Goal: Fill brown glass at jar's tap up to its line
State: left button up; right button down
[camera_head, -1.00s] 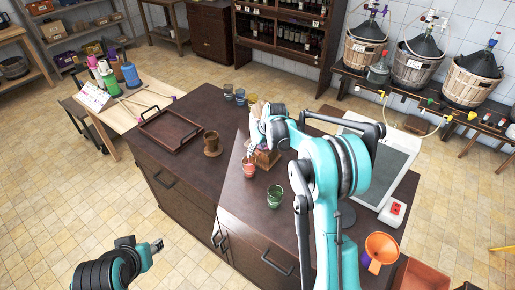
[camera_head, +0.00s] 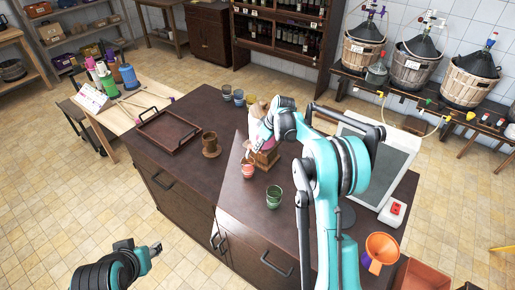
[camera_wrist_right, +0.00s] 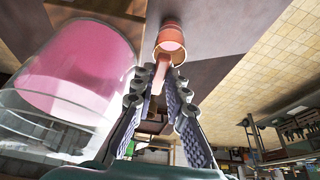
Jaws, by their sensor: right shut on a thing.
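The jar (camera_head: 256,131) with pink liquid stands on a wooden stand (camera_head: 267,158) on the dark counter. It fills the left of the right wrist view (camera_wrist_right: 75,75). A reddish-orange glass (camera_head: 248,171) stands in front of the stand; it shows beyond my fingertips in the wrist view (camera_wrist_right: 171,37). A brown cup (camera_head: 210,141) stands apart to the left on a round brown base. My right gripper (camera_wrist_right: 168,85) is shut on an orange-brown piece, apparently the jar's tap (camera_wrist_right: 163,68). Any fill line is too small to see. My left gripper (camera_head: 156,249) is low left, away from the counter.
A green glass (camera_head: 273,197) stands at the counter's front. Several glasses (camera_head: 239,97) are at the back. A brown tray (camera_head: 168,133) lies at left. A flat grey-topped device (camera_head: 376,165) and an orange funnel (camera_head: 382,248) are at right.

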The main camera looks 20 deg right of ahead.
jog(key=c, duration=1.5)
grip_release()
jog(key=shift+c, duration=0.2)
jog(key=v, duration=1.2)
jog(key=shift+s, duration=0.1)
jog(key=s+a+f+m+t+h+b, duration=0.1)
jog(key=s+a+m+b, duration=0.2)
jog(key=s, duration=0.5)
jog(key=s+a+f+m+t+h+b, duration=0.1)
jog(key=s+a+b, duration=0.25)
jog(key=s, duration=0.45)
jog(key=s+f+m+t+b, duration=0.1)
jog(key=s+f+m+b, duration=0.1)
jog(key=s+f, duration=0.4)
jog(key=s+a+f+m+b, duration=0.1)
jog(key=s+f+b, duration=0.3)
jog(key=s, duration=0.7)
notch_tip(320, 180, down, 3)
jog(key=shift+s+a+r+m+t+h+b, duration=0.2)
jog(key=shift+m+t+h+b, duration=0.1)
jog(key=shift+m+t+h, duration=0.1)
